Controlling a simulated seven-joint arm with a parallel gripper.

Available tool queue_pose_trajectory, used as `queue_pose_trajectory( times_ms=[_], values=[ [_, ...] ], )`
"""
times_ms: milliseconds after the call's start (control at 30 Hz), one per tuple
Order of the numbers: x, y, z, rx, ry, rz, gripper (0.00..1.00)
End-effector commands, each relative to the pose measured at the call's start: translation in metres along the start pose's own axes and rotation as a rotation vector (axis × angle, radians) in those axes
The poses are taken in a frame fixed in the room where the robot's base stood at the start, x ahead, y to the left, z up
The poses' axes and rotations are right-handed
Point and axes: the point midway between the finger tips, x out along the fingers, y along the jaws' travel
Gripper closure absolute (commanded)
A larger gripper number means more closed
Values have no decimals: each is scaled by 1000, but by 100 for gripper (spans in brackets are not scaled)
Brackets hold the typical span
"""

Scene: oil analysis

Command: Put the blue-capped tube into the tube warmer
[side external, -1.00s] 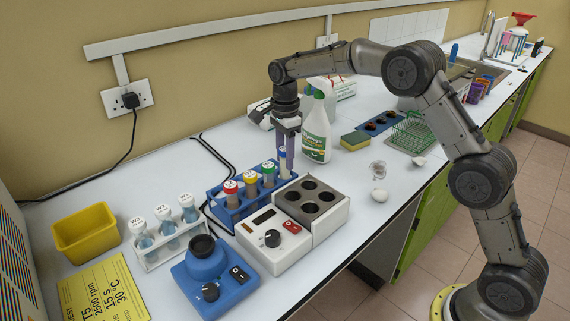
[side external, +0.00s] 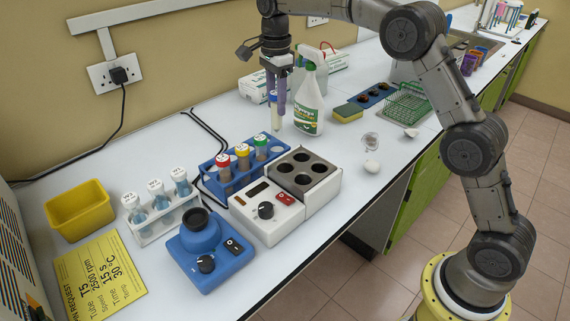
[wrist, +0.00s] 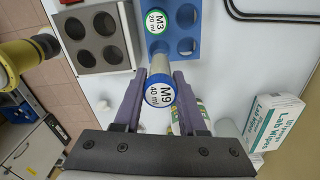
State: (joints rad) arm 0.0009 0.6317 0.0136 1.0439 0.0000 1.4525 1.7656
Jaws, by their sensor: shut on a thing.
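The blue-capped tube (side external: 275,112) hangs upright in my gripper (side external: 276,98), raised above the blue rack (side external: 222,186). In the wrist view its cap (wrist: 160,93) reads "M9 40 ml" and sits between the two purple fingers, which are shut on it. The tube warmer (side external: 322,193) is a white box with a grey block of four round wells, all empty, to the right of the rack. Its front panel has a black knob and a red switch. In the wrist view the well block (wrist: 94,68) is at upper left.
The blue rack holds red-, yellow- and green-capped tubes (side external: 243,154). A spray bottle (side external: 309,100) stands close to the right of my gripper. A blue mixer (side external: 211,243), white rack (side external: 165,231) and yellow bin (side external: 81,209) are at left.

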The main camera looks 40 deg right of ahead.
Motion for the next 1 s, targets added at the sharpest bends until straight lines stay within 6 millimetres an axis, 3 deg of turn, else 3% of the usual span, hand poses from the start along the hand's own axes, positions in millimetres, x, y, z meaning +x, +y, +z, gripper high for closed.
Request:
queue_pose_trajectory(
  times_ms=[133, 233, 600, 767, 1000],
  values=[
    [2, 1, 0, 18, 1, 3, 100],
    [5, 13, 0, 45, 5, 23, 100],
    [-33, 95, 35, 21, 6, 18, 100],
    [-41, 103, 41, 1, 0, 1, 100],
    [-26, 103, 42, 0, 1, 3, 100]
  ],
)
